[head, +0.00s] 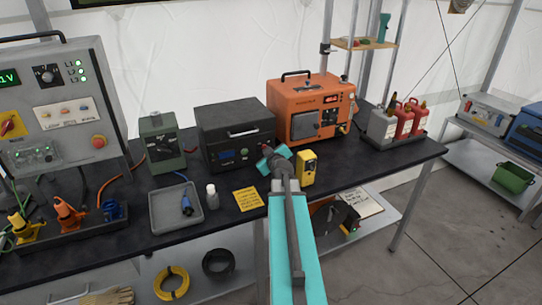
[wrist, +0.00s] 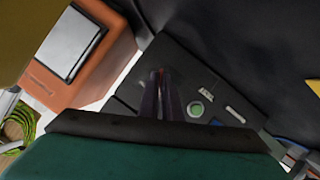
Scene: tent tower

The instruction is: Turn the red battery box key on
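An orange generator (head: 309,108) stands just right of the box. A yellow meter (head: 306,166) stands beside my arm. A green box (head: 162,142) stands left.

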